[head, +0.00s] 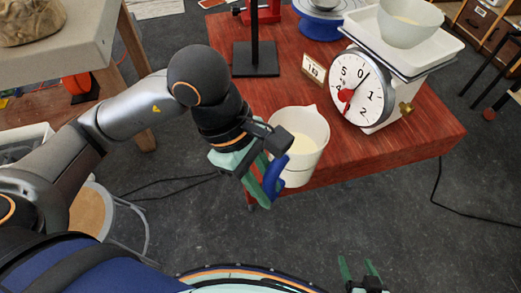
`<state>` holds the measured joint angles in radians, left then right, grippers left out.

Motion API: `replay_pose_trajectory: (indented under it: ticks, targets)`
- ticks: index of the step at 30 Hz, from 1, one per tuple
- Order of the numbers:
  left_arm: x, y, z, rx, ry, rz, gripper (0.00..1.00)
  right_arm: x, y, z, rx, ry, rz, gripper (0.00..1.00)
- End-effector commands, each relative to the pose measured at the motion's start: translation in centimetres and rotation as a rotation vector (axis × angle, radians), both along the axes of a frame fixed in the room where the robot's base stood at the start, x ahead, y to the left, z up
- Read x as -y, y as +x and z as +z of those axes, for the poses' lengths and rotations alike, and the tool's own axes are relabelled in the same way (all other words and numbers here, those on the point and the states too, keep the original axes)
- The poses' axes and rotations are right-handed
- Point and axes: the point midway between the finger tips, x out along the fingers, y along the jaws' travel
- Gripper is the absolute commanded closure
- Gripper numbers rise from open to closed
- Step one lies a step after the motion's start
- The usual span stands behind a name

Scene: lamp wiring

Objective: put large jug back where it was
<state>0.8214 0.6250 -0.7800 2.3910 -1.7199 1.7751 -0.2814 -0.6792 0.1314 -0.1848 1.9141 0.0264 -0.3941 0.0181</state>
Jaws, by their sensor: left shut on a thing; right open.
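A large white jug (303,135) with a blue handle (273,176) and pale contents is at the front edge of the red wooden table (420,145). My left gripper (262,178) is shut on the jug's handle from the left. The jug looks upright; its lower part overlaps the table edge in the picture, and I cannot tell whether it rests on the table. My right gripper (362,275) is low at the bottom of the head view, open and empty, away from the table.
A white dial scale (372,98) carrying a pale bowl (408,25) stands right of the jug. A small number card (313,68) and a black stand (255,60) are behind it. A round stool (88,212) is at left. A cable lies on the floor.

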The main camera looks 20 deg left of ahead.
Motion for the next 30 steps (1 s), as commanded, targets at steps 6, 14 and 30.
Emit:
replay_pose_trajectory:
  ticks: [6,14,30]
  targets:
    - [-2.5,3.2,-1.6,-0.005,0.002,0.016,1.00,0.0,0.0,0.6,0.000,0.000,0.000,0.28]
    - [-5.8,7.7,-4.8,-0.004,0.000,0.012,1.00,0.0,0.0,1.4,0.000,-0.001,-0.001,0.28]
    - [-8.2,10.9,-10.5,-0.002,-0.002,0.006,1.00,0.0,0.0,2.2,0.000,-0.001,-0.001,0.28]
